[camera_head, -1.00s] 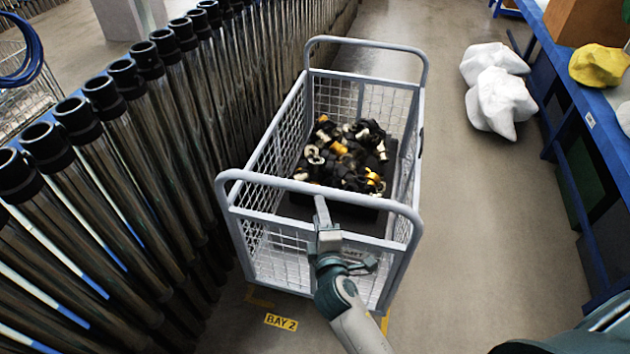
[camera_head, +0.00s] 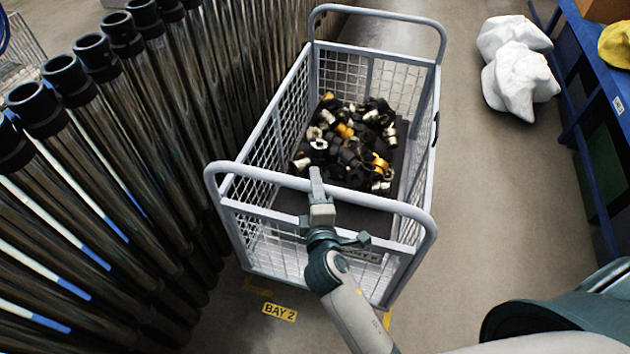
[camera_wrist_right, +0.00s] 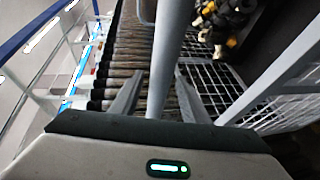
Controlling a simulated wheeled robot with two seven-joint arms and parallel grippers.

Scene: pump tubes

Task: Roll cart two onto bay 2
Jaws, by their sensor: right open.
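The grey mesh cart (camera_head: 223,212) stands in the middle of the head view, with a tall handle at each end. A plate on its near end is partly covered by my arm, and I cannot read it fully. The yellow BAY 2 label (camera_head: 279,312) lies on the floor just before the cart's near end, with yellow corner marks (camera_head: 387,319) by its near corners. My right gripper (camera_head: 317,183) is at the near handle bar. In the right wrist view the open fingers (camera_wrist_right: 157,92) stand either side of the bar (camera_wrist_right: 168,60). My left gripper is out of view.
A row of upright dark tubes (camera_head: 130,150) lines the cart's left side closely. Black and yellow fittings (camera_head: 345,140) lie in the cart. White sacks (camera_head: 520,80) are on the floor at right, by a blue bench (camera_head: 590,70). The floor right of the cart is clear.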

